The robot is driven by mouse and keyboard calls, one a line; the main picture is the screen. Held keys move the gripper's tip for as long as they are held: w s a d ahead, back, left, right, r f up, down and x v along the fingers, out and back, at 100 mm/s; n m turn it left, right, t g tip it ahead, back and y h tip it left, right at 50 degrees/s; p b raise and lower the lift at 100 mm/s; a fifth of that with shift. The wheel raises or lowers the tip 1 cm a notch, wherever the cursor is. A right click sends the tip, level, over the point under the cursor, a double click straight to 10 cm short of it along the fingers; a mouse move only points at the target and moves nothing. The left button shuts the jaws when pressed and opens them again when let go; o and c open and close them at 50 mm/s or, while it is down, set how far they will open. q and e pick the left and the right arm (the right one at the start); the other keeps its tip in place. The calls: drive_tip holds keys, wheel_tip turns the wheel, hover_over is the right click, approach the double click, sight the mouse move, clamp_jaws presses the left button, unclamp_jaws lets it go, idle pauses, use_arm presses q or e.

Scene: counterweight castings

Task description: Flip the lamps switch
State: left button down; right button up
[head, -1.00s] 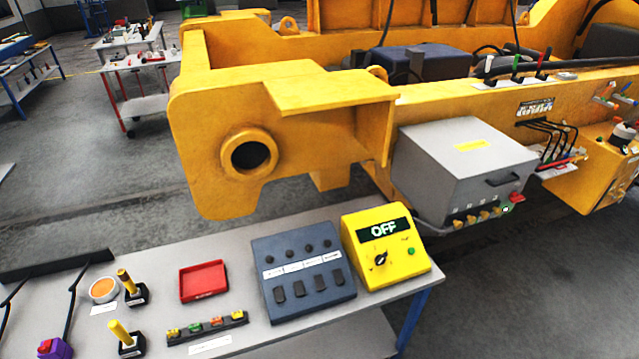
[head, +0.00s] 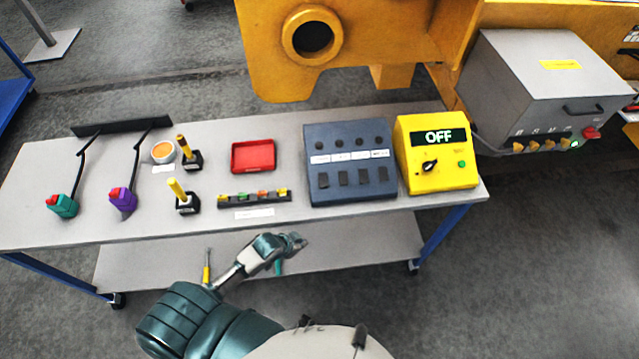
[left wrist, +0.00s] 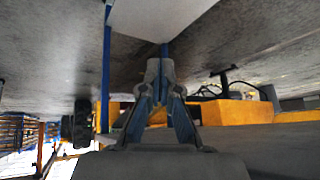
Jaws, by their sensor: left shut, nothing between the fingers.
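A blue-grey switch panel (head: 350,163) lies on the table in the head view, with a row of dark switches along its lower half and small round knobs above white labels. The label text is too small to read, so I cannot tell which switch is for the lamps. My left gripper (head: 298,243) is in front of the table's near edge, below and to the left of the panel, apart from it. It is shut and empty. In the left wrist view its fingers (left wrist: 160,75) come together, with no panel in sight. My right gripper is not in view.
A yellow box (head: 437,153) reading OFF stands right of the panel. A lower shelf (head: 340,255) lies under the tabletop (head: 60,170).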

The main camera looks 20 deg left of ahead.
sight(327, 185)
use_arm(q)
drive_tip(key=d+r+m+h, duration=0.1)
drive_tip(key=d+r+m, duration=0.1)
drive_tip(key=r, duration=0.5)
drive_tip(key=d+r+m+h, duration=0.1)
drive_tip(key=d+r+m, duration=0.15)
drive_tip(key=r, duration=0.55)
drive_tip(key=w+a+r+m, duration=0.1)
drive_tip(key=a+r, duration=0.1)
drive_tip(key=r, duration=0.2)
drive_tip(key=w+a+r+m+t+h, duration=0.1)
drive_tip(key=w+a+r, duration=0.1)
drive_tip(key=r, duration=0.3)
drive_tip(key=w+a+r+m, duration=0.1)
drive_tip(key=w+a+r, duration=0.1)
drive_tip(key=r, duration=0.3)
drive_tip(key=shift+a+r+h, duration=0.2)
drive_tip(key=shift+a+h, duration=0.2)
drive_tip(key=shift+a, duration=0.2)
drive_tip(key=shift+w+f, duration=0.1)
drive_tip(key=shift+w, duration=0.05)
